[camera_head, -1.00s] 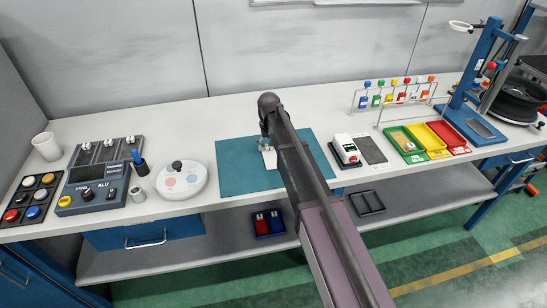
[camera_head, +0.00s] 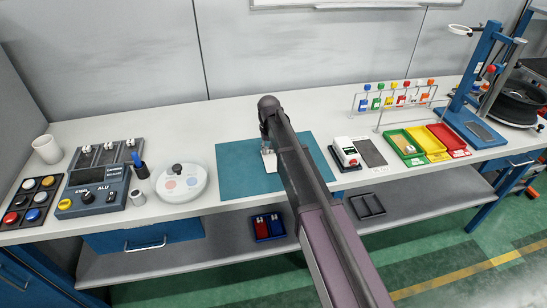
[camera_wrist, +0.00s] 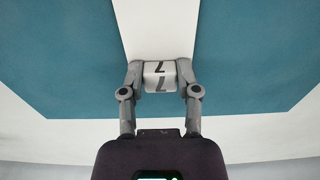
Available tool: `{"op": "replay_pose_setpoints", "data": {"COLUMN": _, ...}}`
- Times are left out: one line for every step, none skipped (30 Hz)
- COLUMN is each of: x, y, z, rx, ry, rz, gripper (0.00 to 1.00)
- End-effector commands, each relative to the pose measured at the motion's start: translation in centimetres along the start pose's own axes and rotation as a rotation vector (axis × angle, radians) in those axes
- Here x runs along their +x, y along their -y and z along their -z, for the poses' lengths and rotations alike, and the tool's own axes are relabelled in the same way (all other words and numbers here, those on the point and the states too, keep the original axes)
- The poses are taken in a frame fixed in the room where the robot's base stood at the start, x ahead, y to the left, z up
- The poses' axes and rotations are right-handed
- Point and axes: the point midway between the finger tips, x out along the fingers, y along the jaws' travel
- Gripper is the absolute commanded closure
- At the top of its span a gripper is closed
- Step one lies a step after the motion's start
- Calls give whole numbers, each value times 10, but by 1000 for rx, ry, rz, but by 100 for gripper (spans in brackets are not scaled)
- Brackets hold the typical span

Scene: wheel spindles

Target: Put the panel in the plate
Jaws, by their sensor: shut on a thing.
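My gripper (camera_wrist: 160,85) is shut on a white block with dark markings (camera_wrist: 160,70), seen in the wrist view. A white flat strip (camera_wrist: 157,25) reaches from this block to the top of that view and appears to be the panel. In the head view, the white piece (camera_head: 269,161) shows below my gripper (camera_head: 267,145), over the teal mat (camera_head: 235,175). I cannot tell whether it touches the mat. My arm covers part of the mat.
Left on the bench are a white cup (camera_head: 46,149), a control box (camera_head: 92,190) and a button panel (camera_head: 28,201). Right of the mat are a white-and-red device (camera_head: 345,152), a wire rack (camera_head: 400,97) and coloured trays (camera_head: 425,144). The mat's left part is clear.

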Motion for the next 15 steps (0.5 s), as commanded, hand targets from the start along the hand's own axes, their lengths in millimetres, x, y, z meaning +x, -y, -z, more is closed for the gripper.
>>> {"op": "replay_pose_setpoints", "data": {"x": 0, "y": 0, "z": 0, "rx": 0, "ry": 0, "rz": 0, "gripper": 100}}
{"op": "replay_pose_setpoints", "data": {"x": 0, "y": 0, "z": 0, "rx": 0, "ry": 0, "rz": 0, "gripper": 100}}
{"op": "replay_pose_setpoints", "data": {"x": 0, "y": 0, "z": 0, "rx": 0, "ry": 0, "rz": 0, "gripper": 100}}
{"op": "replay_pose_setpoints", "data": {"x": 0, "y": 0, "z": 0, "rx": 0, "ry": 0, "rz": 0, "gripper": 100}}
{"op": "replay_pose_setpoints", "data": {"x": 0, "y": 0, "z": 0, "rx": 0, "ry": 0, "rz": 0, "gripper": 100}}
{"op": "replay_pose_setpoints", "data": {"x": 0, "y": 0, "z": 0, "rx": 0, "ry": 0, "rz": 0, "gripper": 100}}
{"op": "replay_pose_setpoints", "data": {"x": -1, "y": 0, "z": 0, "rx": 0, "ry": 0, "rz": 0, "gripper": 100}}
{"op": "replay_pose_setpoints", "data": {"x": -1, "y": 0, "z": 0, "rx": 0, "ry": 0, "rz": 0, "gripper": 100}}
{"op": "replay_pose_setpoints", "data": {"x": -2, "y": 0, "z": 0, "rx": 0, "ry": 0, "rz": 0, "gripper": 100}}
{"op": "replay_pose_setpoints", "data": {"x": -3, "y": 0, "z": 0, "rx": 0, "ry": 0, "rz": 0, "gripper": 100}}
{"op": "replay_pose_setpoints", "data": {"x": -4, "y": 0, "z": 0, "rx": 0, "ry": 0, "rz": 0, "gripper": 100}}
{"op": "replay_pose_setpoints", "data": {"x": -5, "y": 0, "z": 0, "rx": 0, "ry": 0, "rz": 0, "gripper": 100}}
{"op": "replay_pose_setpoints", "data": {"x": -6, "y": 0, "z": 0, "rx": 0, "ry": 0, "rz": 0, "gripper": 100}}
{"op": "replay_pose_setpoints", "data": {"x": -8, "y": 0, "z": 0, "rx": 0, "ry": 0, "rz": 0, "gripper": 100}}
{"op": "replay_pose_setpoints", "data": {"x": -10, "y": 0, "z": 0, "rx": 0, "ry": 0, "rz": 0, "gripper": 100}}
